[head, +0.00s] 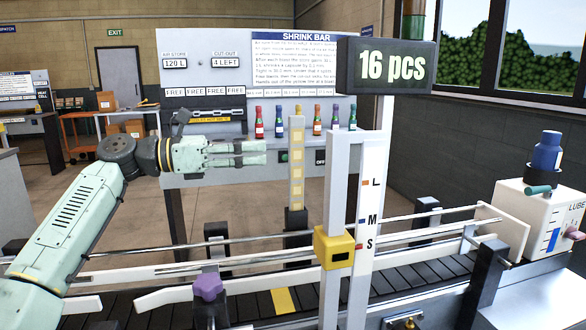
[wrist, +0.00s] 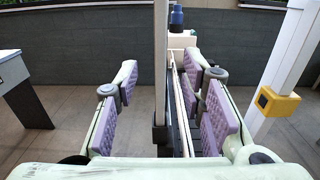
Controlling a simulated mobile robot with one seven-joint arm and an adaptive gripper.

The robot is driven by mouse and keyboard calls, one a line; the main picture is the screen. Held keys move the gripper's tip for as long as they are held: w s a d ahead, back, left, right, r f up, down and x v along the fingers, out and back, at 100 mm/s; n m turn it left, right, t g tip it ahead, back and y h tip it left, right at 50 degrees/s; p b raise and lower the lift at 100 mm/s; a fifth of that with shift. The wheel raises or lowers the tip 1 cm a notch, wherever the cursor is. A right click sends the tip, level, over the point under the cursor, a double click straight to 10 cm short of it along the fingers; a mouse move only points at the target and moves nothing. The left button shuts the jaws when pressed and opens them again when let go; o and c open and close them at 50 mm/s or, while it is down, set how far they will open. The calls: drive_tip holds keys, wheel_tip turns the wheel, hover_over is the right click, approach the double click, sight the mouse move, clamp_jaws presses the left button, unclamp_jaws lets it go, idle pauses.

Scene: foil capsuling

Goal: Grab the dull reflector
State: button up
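A slim upright post (head: 297,165) with a column of dull yellowish squares stands on a dark base behind the conveyor; it looks like the reflector, though no label confirms this. My gripper (head: 263,152) points right, level with the post's middle, its fingertips a little left of it in the head view. The fingers are apart with nothing between the pads in the head view. In the wrist view a plain grey post (wrist: 160,65), seemingly the same one, rises upright in the gap between the purple pads. I see no contact; the depth gap is hard to judge.
A white post with a yellow sensor box (head: 334,247) and a "16 pcs" sign (head: 388,66) stands in front, right of the gripper. Guide rails and a dark conveyor (head: 400,275) run below. A white lube box (head: 541,215) carries a blue bottle at right.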

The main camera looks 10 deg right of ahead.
sight(289, 146)
drive_tip(key=d, duration=0.2)
drive_tip(key=d+p, duration=0.1)
drive_tip(key=d, duration=0.1)
drive_tip(key=shift+s+r, duration=0.1)
drive_tip(key=shift+s, duration=0.15)
drive_tip(key=d+p, duration=0.1)
drive_tip(key=d, duration=0.1)
drive_tip(key=d+p, duration=0.2)
drive_tip(key=d, duration=0.1)
drive_tip(key=shift+w+r, duration=0.15)
drive_tip(key=shift+r, duration=0.05)
drive_tip(key=shift+d+f, duration=0.15)
drive_tip(key=shift+d, duration=0.1)
drive_tip(key=shift+c, duration=0.2)
clamp_jaws()
